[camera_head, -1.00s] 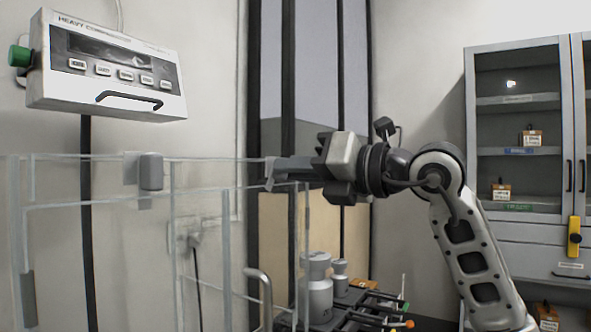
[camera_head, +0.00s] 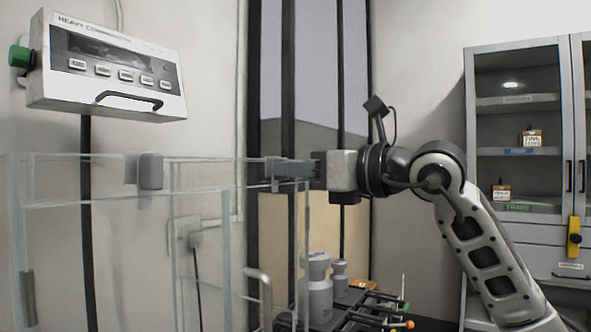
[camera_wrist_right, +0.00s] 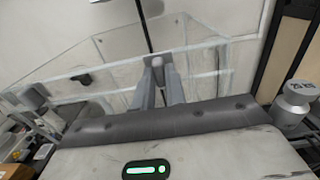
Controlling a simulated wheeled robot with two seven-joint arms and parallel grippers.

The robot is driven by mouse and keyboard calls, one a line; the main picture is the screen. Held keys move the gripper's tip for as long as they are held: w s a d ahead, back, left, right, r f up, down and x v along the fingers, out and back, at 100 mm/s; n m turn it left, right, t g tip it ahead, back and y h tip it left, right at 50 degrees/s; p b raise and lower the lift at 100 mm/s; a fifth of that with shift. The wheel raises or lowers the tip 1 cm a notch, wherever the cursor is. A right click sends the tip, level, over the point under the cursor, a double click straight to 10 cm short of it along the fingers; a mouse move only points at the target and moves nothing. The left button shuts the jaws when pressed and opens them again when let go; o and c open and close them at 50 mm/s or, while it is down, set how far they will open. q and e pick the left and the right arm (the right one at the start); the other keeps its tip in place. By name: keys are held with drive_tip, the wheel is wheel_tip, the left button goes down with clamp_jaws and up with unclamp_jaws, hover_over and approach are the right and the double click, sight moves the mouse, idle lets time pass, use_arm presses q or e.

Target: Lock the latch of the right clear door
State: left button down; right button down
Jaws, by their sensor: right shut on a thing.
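The clear enclosure has see-through panels. The right clear door, as far as I can tell, is the panel whose edge (camera_head: 305,235) stands below my right gripper. A small grey latch (camera_head: 271,173) sits at the top rail by this door. My right gripper (camera_head: 279,172) reaches in from the right, roughly level, with its fingers shut on the latch. In the right wrist view, the two fingers (camera_wrist_right: 161,84) close around the latch piece (camera_wrist_right: 156,61) at the rail. The fingers partly hide the latch. My left gripper is out of view.
Another grey block (camera_head: 150,171) sits on the enclosure's top rail at the left. A display box (camera_head: 108,72) hangs above it. Grey weights (camera_head: 318,290) stand on a rack behind the enclosure. A glass-fronted cabinet (camera_head: 520,130) stands at the right.

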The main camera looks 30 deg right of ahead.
idle(0.3)
drive_tip(key=c, duration=1.4)
unclamp_jaws()
drive_tip(key=shift+c, duration=0.2)
